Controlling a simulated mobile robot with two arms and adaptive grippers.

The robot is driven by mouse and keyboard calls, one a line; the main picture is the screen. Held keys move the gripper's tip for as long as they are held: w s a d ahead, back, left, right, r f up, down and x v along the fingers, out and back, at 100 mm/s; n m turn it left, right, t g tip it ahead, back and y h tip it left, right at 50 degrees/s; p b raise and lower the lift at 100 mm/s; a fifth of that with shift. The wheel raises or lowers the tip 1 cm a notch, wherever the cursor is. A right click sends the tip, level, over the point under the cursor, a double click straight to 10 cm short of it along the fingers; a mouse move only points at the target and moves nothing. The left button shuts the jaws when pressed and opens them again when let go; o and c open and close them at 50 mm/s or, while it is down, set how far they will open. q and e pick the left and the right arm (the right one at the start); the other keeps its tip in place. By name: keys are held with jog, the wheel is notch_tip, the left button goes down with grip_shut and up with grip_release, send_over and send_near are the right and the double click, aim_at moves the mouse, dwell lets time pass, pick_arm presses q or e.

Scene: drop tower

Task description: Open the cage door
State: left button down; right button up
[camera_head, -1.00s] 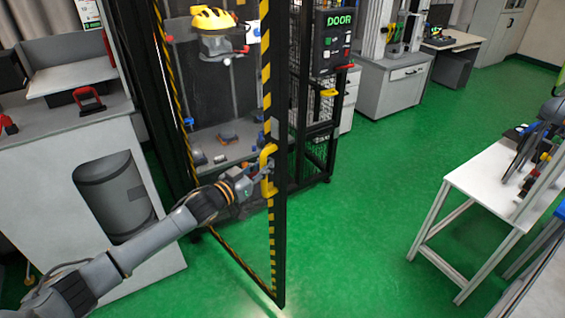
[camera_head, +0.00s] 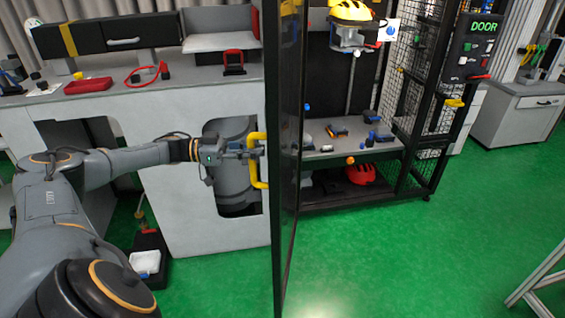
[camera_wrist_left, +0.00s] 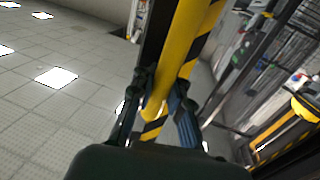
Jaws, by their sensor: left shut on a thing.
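The cage door (camera_head: 287,200) stands swung out from the cage and shows almost edge-on in the head view. Its yellow handle (camera_head: 254,172) is on the door's left side. My left gripper (camera_head: 254,153) is shut on this handle. In the left wrist view the fingers (camera_wrist_left: 158,108) stand on both sides of the yellow handle bar (camera_wrist_left: 183,50), with the black and yellow striped door frame behind it. The cage (camera_head: 420,95) stands open to the right of the door. My right gripper is not in view.
A control box marked DOOR (camera_head: 479,45) hangs on the cage's right side. A yellow helmet (camera_head: 352,12) is at the cage's top, and a red helmet (camera_head: 361,173) lies low inside. A grey workbench (camera_head: 190,85) stands left of the door.

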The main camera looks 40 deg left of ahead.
pick_arm(q)
jog(key=shift+w+a+b+v, duration=0.15)
jog(key=shift+b+v, duration=0.1)
jog(key=shift+v, duration=0.75)
jog(key=shift+w+a+b+v, duration=0.15)
jog(key=shift+b+v, duration=0.1)
jog(key=shift+v, duration=0.75)
jog(key=shift+f, duration=0.15)
jog(key=c, duration=1.3)
grip_release()
jog(key=shift+s, duration=0.15)
jog(key=v, duration=1.2)
